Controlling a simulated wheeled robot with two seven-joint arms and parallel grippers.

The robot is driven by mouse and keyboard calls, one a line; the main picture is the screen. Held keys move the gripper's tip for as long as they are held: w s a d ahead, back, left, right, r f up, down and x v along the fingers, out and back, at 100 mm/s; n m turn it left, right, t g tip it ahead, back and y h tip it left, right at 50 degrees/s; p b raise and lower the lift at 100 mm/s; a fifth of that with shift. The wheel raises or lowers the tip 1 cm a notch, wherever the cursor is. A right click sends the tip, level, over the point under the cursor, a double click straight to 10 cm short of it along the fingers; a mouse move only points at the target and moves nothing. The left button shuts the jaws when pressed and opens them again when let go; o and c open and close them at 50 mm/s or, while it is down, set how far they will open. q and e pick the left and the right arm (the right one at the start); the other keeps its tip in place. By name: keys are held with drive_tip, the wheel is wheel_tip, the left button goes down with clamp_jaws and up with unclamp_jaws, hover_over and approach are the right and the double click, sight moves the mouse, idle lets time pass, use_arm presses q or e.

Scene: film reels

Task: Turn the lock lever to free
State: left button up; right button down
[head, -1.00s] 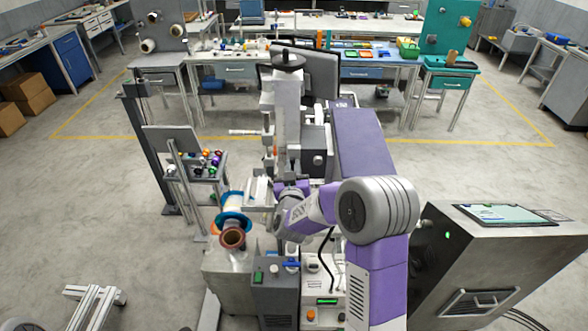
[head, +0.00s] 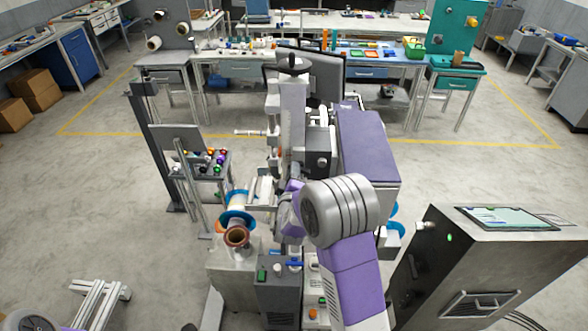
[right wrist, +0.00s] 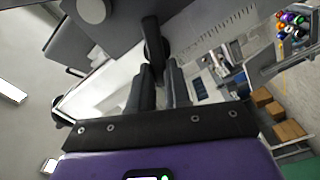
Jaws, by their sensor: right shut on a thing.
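A black lever (right wrist: 152,38) shows in the right wrist view, standing out from a grey machine face. I take it to be the lock lever. My right gripper (right wrist: 159,68) is shut on its near end, with one dark finger on each side. In the head view my right arm reaches in from the lower right to the grey upright machine (head: 288,120). There its wrist hides the fingertips and the lever. My left gripper is not in view.
A blue-rimmed reel (head: 237,219) and a copper-coloured spool (head: 236,236) sit left of my right wrist. A purple panel (head: 368,145) stands close on the right. A cabinet with a screen (head: 500,216) is at the lower right. Open floor lies left.

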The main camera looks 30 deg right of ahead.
drive_tip(key=n, duration=0.1)
drive_tip(key=n+p, duration=0.1)
drive_tip(key=n, duration=0.3)
drive_tip(key=shift+w+a+f+p, duration=0.1)
drive_tip(key=shift+f+p, duration=0.25)
drive_tip(key=shift+p, duration=0.05)
idle(0.3)
drive_tip(key=c, duration=1.1)
unclamp_jaws()
drive_tip(key=b+v, duration=0.1)
drive_tip(key=v, duration=0.6)
drive_tip(key=shift+s+a, duration=0.15)
drive_tip(key=shift+s, duration=0.1)
